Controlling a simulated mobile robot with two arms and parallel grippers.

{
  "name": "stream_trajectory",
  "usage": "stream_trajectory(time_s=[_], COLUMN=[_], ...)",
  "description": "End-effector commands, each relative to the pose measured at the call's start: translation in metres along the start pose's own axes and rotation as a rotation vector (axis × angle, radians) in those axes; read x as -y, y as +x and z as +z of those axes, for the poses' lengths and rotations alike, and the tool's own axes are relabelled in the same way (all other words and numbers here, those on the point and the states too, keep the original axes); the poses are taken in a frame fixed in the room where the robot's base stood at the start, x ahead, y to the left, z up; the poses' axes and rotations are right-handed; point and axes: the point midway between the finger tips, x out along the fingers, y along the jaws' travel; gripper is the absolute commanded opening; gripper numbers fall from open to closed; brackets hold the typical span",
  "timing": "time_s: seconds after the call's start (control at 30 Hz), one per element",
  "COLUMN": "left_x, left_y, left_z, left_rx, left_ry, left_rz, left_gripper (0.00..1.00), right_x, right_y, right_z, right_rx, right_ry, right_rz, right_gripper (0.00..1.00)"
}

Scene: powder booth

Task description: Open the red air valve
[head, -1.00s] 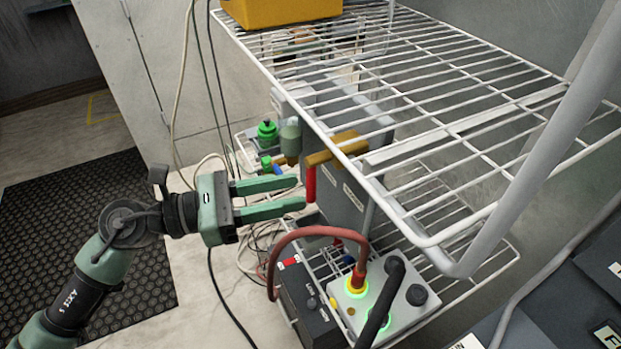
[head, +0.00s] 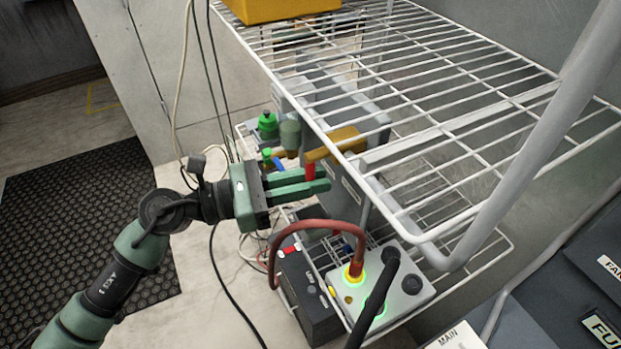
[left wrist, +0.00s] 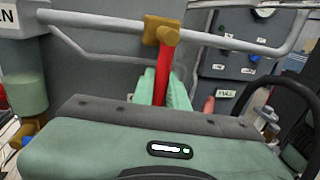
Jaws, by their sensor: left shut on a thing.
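The red air valve handle (head: 309,171) hangs down from a brass valve body (head: 333,145) below the upper wire shelf. In the left wrist view the red handle (left wrist: 164,75) runs down from the brass body (left wrist: 160,32) to between my fingers. My left gripper (head: 318,181) is shut on the red handle, its green fingers reaching in from the left. The fingers hide the lower part of the handle. My right gripper is not in view.
The white wire shelf (head: 450,120) lies just above and right of the gripper. A grey box with lit connectors (head: 385,290) and a red hose (head: 300,228) stand below. A green-capped fitting (head: 267,126) is behind.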

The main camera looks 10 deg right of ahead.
Motion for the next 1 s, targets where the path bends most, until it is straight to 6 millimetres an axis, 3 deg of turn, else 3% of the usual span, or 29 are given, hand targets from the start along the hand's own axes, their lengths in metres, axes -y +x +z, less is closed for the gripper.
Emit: stream_trajectory(time_s=[1.0], left_x=[-0.0003], left_y=[-0.0004], left_z=[0.0001], left_rx=[0.000], left_ry=[0.000], left_rz=[0.001], left_gripper=[0.00], right_x=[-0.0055], right_y=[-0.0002], right_z=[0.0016], right_rx=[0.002], right_ry=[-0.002], right_rz=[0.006], right_gripper=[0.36])
